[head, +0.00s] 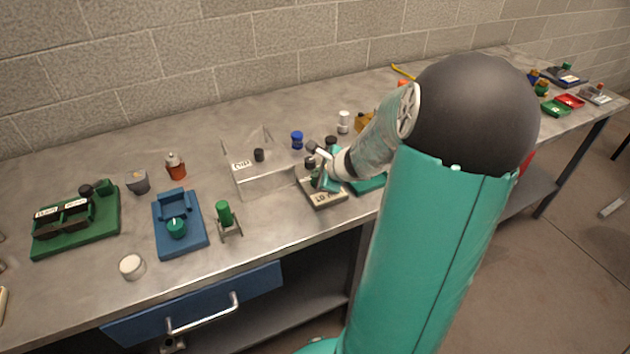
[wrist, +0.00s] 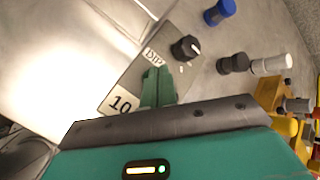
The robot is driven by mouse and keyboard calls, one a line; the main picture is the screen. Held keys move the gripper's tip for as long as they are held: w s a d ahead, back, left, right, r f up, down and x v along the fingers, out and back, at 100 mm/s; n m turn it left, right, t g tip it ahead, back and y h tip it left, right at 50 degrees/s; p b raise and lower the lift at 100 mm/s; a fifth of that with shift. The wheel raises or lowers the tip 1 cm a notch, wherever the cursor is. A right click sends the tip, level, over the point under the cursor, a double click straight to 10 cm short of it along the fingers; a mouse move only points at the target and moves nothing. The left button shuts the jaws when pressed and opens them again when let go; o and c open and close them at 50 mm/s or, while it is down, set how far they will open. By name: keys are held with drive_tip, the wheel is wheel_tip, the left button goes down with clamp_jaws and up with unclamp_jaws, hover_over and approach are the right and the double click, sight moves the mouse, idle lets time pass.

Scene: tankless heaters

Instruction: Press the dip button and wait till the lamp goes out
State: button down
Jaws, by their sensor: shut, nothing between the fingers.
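A small grey panel (head: 326,197) sits near the bench's front edge, below my gripper (head: 322,180). In the wrist view the panel (wrist: 134,88) carries a "DIP" label (wrist: 153,57), a partly covered label starting with "10" (wrist: 121,103) and a black knob (wrist: 186,48). My green gripper fingers (wrist: 157,87) are shut and empty, over the panel between the two labels. They cover what lies beneath, and I cannot tell whether they touch it. The dip button is not clearly visible, and no lit lamp can be made out on the panel.
A clear box (head: 262,180) stands left of the panel. A blue-topped bottle (head: 297,140) and a white-capped one (head: 344,122) stand behind.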

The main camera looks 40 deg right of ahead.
drive_tip(key=shift+f, duration=0.45)
idle(0.6)
drive_tip(key=shift+r, duration=0.9)
drive_tip(key=shift+r, duration=0.1)
drive_tip(key=shift+r, duration=2.4)
